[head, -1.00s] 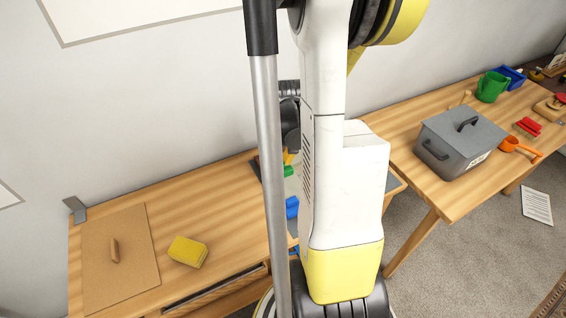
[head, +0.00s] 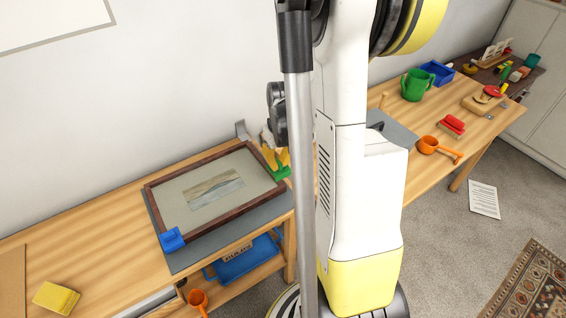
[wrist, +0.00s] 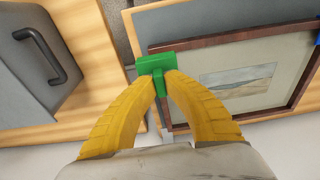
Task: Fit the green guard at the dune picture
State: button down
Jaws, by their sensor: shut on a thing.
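The dune picture (head: 213,190) lies flat in a dark brown frame on a grey mat (head: 190,262) on the wooden table. It also shows in the wrist view (wrist: 240,79). A blue guard (head: 172,240) sits on the frame's near-left corner. My gripper (head: 272,158) has yellow fingers shut on the green guard (head: 281,172), at the frame's right end. In the wrist view my gripper (wrist: 160,84) holds the green guard (wrist: 155,64), which overlaps the frame's corner. I cannot tell whether it touches the frame or hovers just above it.
A grey lidded box (wrist: 30,70) stands on the neighbouring table close beside the gripper. A yellow sponge (head: 56,297) lies to the left. A blue bin (head: 245,262) is on the shelf below. A green watering can (head: 417,86) and orange scoop (head: 438,148) stand farther right.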

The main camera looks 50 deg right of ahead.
aim_at(279, 165)
jog(key=shift+w+a, duration=0.1)
jog(key=shift+a, duration=0.1)
jog(key=shift+f, duration=0.15)
notch_tip(279, 165, down, 5)
jog(key=b, duration=0.4)
jog(key=shift+b, duration=0.4)
jog(key=shift+f+b, duration=1.3)
jog(key=shift+b, duration=0.2)
dwell(1.2)
jog(key=c, duration=1.4)
grip_release()
jog(key=shift+c, duration=0.2)
jog(key=shift+r, duration=0.1)
jog(key=r, duration=0.4)
jog(key=s+r, duration=0.1)
jog(key=r, duration=0.7)
jog(key=shift+s+a, duration=0.1)
jog(key=shift+s, duration=0.15)
